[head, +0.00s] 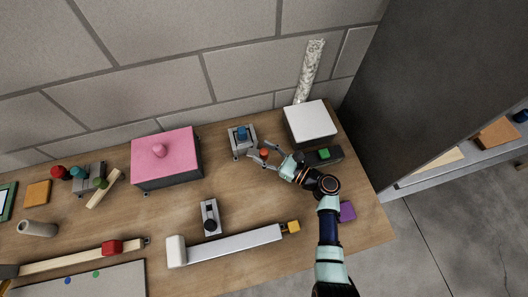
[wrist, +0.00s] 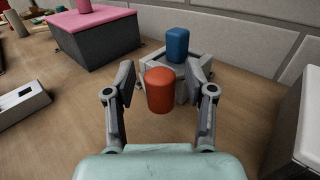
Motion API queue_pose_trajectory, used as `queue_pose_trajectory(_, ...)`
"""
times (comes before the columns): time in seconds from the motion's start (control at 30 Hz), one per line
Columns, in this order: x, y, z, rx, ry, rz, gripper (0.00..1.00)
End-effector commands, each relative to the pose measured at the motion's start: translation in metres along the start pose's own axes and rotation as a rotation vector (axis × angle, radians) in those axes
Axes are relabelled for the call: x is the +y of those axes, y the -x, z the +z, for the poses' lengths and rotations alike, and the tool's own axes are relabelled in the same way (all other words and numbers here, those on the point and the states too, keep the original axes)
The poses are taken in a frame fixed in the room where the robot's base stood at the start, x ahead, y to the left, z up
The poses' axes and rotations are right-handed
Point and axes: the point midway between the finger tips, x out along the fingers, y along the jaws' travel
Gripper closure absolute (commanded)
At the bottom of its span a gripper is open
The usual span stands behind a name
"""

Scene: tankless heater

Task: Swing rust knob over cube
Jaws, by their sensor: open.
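The rust knob (head: 264,152) is a short orange-red cylinder, upright in front of a grey fixture (head: 236,151). In the wrist view the rust knob (wrist: 160,90) stands between the two open fingers of my gripper (wrist: 161,79), with a gap visible on each side. My gripper also shows in the head view (head: 258,154), reaching in from the right. How the knob joins the fixture is hidden. Several blocks could be the cube: a yellow-orange one (head: 293,227), a green one (head: 323,153) and a red one (head: 112,247); I cannot tell which.
A blue knob (wrist: 177,45) stands on the fixture just behind the rust knob. A pink-topped box (head: 166,158) is to the left, a white-topped box (head: 310,122) to the right. A long grey bar (head: 225,246) lies toward the front. The wall is close behind.

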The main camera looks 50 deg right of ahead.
Motion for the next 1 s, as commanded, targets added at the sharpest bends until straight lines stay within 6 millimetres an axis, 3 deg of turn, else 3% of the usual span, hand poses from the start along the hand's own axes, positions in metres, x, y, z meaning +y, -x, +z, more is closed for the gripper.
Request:
queue_pose_trajectory(0.27, -0.0001, -0.0031, 0.0004, 0.0, 0.001, -0.001, 0.45)
queue_pose_trajectory(0.6, 0.0, -0.0029, 0.0005, 0.0, 0.001, 0.0, 1.0)
queue_pose_trajectory(1.0, 0.0065, -0.0068, 0.0056, -0.002, -0.001, -0.071, 1.0)
